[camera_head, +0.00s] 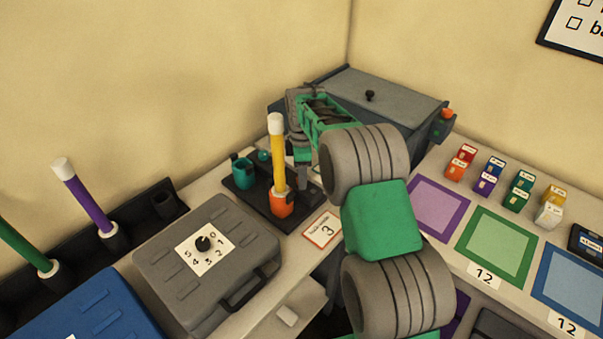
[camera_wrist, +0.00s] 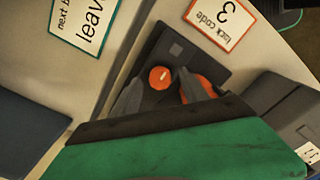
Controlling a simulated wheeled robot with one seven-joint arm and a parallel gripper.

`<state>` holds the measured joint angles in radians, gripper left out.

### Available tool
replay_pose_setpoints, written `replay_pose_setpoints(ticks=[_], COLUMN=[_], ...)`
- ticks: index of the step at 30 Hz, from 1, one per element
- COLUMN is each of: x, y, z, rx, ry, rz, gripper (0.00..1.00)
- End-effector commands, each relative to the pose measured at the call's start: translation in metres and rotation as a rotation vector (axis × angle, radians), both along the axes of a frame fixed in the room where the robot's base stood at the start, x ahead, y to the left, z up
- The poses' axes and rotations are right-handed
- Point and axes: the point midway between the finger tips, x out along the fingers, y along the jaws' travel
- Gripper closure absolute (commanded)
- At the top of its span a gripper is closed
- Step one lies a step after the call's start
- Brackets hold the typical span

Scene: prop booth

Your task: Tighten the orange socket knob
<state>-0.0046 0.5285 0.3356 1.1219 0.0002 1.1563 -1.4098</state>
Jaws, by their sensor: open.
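A round orange knob (camera_wrist: 160,77) with a pale mark sits on a dark base plate (camera_wrist: 183,52) in the wrist view. My gripper (camera_wrist: 162,80) is open, with one finger on each side of the knob; I cannot tell whether they touch it. Beside it, an orange socket (camera_wrist: 198,88) is partly hidden by the right finger. In the head view, the orange socket (camera_head: 282,204) holds an upright yellow rod (camera_head: 277,155) with a white tip. My gripper (camera_head: 303,178) is low over the plate there and hides the orange knob.
A teal cup (camera_head: 241,172) stands on the plate's left part. A grey case (camera_head: 170,270) with a numbered dial lies at front left. A lock code card (camera_head: 322,229) lies in front of the plate. A grey lidded box (camera_head: 385,92) stands behind. Coloured mats (camera_head: 497,246) are at right.

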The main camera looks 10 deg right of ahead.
Motion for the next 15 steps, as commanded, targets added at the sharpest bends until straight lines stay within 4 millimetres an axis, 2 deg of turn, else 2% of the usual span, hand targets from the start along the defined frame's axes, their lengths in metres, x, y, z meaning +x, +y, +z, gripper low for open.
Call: replay_pose_setpoints(ticks=[9, 15], x=[-0.0001, 0.0], y=[0.0, 0.0], z=[-0.0059, -0.0056], rx=[0.0, 0.0], ry=[0.0, -0.001], rz=[0.0, 0.0], gripper=[0.49, 0.65])
